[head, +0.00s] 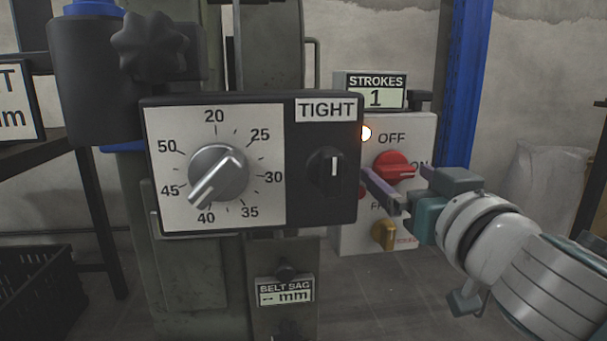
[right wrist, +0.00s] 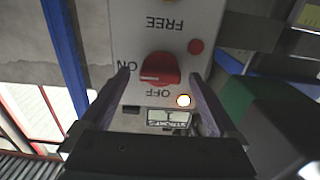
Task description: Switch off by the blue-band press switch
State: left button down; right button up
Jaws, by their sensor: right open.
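The red rotary switch (head: 393,166) sits on a white panel (head: 350,238) with OFF above it and ON to its right. Its white mark points toward ON. It also shows in the right wrist view (right wrist: 162,68), where the lettering is upside down. My right gripper (head: 398,181) is open, its fingers apart on either side of the switch in the wrist view; I cannot tell whether they touch it. A lit orange lamp (head: 365,133) is at the panel's upper left. The word ON is partly hidden by my gripper in the head view. My left gripper is not in view.
A large dial box (head: 345,210) marked TIGHT stands left of the panel, close to my right finger. A yellow knob (head: 384,234) is below the switch. A STROKES counter (head: 376,90) is above. A blue post (head: 466,80) rises behind on the right.

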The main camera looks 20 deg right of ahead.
jog(key=c, duration=1.4)
jog(key=shift+n, duration=0.3)
jog(key=n+p, duration=0.1)
jog(key=n, duration=0.3)
jog(key=n+p, duration=0.1)
jog(key=n, duration=0.8)
jog(key=shift+p, duration=0.35)
jog(key=shift+n, duration=2.3)
